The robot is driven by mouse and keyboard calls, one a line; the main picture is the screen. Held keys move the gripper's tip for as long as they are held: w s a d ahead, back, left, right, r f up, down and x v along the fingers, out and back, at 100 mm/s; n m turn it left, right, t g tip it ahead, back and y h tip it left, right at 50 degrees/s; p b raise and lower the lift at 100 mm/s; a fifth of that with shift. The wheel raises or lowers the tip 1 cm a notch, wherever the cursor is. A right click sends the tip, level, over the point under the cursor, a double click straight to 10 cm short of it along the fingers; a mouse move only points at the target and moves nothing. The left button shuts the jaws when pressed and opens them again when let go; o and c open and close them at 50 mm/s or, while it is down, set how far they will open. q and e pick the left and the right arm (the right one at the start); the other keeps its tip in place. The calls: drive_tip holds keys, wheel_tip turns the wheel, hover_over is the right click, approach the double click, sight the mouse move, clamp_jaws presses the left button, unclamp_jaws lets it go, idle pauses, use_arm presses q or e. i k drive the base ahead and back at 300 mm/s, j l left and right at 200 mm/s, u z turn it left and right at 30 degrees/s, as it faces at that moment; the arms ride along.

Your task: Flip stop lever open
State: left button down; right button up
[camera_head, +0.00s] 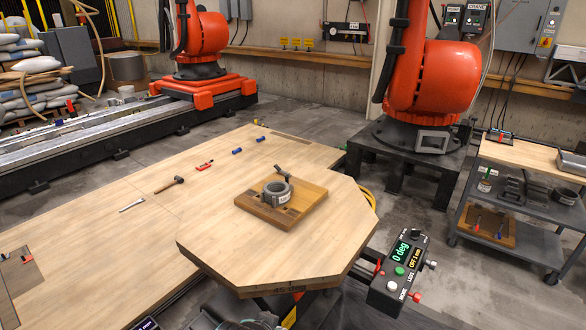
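No part labelled as the stop lever can be read, so I cannot tell which part it is. A control box (398,273) with a green "0 deg" display, an "OFF 1 mm" display and several knobs stands at the table's right front edge. A small red handle (378,267) shows at its left side and a red knob (415,297) at its lower right. On the wooden table (210,235), a grey ring-shaped fixture (277,193) sits on a brown board (307,199). A short dark bar (284,172) juts up behind the ring.
A hammer (169,184), a light metal tool (131,204), a red tool (204,165) and small blue items (237,151) lie along the table. An orange robot arm (430,80) stands behind, and a grey cart (515,238) at right. The table's front is clear.

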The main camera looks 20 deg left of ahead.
sight(276, 166)
drive_tip(key=i+l, duration=0.1)
drive_tip(key=i, duration=0.4)
drive_tip(key=i+l, duration=0.1)
drive_tip(key=i, duration=0.35)
drive_tip(key=i+l, duration=0.1)
drive_tip(key=i, duration=0.4)
drive_tip(key=i+j, duration=0.1)
drive_tip(key=i, duration=0.15)
